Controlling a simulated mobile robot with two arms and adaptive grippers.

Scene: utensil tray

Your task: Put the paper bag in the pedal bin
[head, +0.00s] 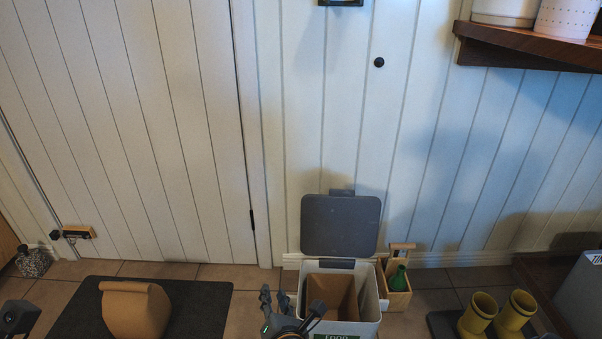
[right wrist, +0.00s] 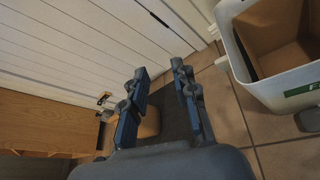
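The brown paper bag (head: 135,312) stands with its top folded on a dark mat at the lower left of the head view. In the right wrist view the bag (right wrist: 150,123) shows partly, beyond and between the fingers. The white pedal bin (head: 369,328) has its grey lid (head: 340,225) raised; a brown liner shows inside. The bin (right wrist: 240,62) is also at the upper right of the right wrist view. My right gripper (head: 282,300) is open and empty, just left of the bin and right of the bag. A dark part of my left arm shows at the lower left edge; its fingers are unclear.
The dark mat (head: 205,298) lies under the bag. A wooden caddy (head: 399,299) with a green bottle stands right of the bin. Yellow boots (head: 480,313) stand further right on a tray. A white panelled wall and door are behind. A wooden shelf (head: 525,42) is at upper right.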

